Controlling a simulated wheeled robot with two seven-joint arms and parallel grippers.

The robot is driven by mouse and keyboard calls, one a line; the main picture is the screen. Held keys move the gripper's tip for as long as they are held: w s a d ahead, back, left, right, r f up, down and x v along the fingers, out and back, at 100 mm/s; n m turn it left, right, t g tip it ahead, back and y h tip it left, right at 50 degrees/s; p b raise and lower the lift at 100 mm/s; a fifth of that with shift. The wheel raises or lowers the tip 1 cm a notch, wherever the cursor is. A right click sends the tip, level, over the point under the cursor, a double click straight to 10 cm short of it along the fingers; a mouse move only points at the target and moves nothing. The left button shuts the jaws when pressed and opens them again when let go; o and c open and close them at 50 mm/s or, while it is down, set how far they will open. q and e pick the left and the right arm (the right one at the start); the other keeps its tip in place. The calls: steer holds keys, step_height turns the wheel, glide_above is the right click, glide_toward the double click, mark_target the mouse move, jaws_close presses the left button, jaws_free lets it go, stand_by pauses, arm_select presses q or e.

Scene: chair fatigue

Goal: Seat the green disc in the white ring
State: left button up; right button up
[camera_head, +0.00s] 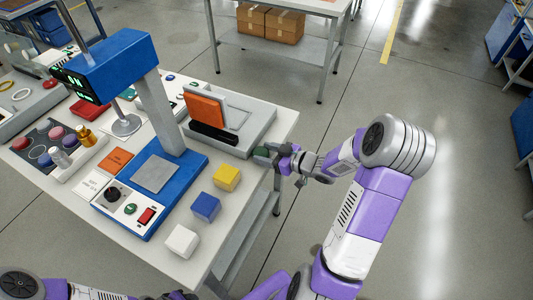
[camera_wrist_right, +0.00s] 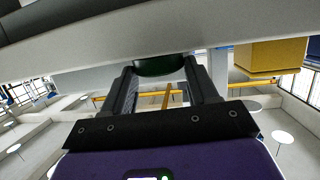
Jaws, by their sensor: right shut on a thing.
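My right gripper (camera_head: 268,154) is at the right edge of the table, beside the grey tray. In the right wrist view its two fingers (camera_wrist_right: 163,72) close on a dark green disc (camera_wrist_right: 160,65), whose upper part is hidden by a pale edge. A little of the green disc (camera_head: 261,151) shows at the fingertips in the head view. A dark board (camera_head: 41,133) at the far left carries pink and blue discs and thin white ring outlines, one around a seemingly bare spot (camera_head: 37,152). My left gripper is out of view.
The blue press (camera_head: 190,167) with its column stands between the gripper and the board. Yellow (camera_head: 227,177), blue (camera_head: 206,207) and white (camera_head: 182,241) blocks line the table's right side. A grey tray (camera_head: 254,128) holds an orange panel (camera_head: 205,104).

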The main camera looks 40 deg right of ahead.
steer(key=o, duration=1.1)
steer(key=shift+f, duration=0.1)
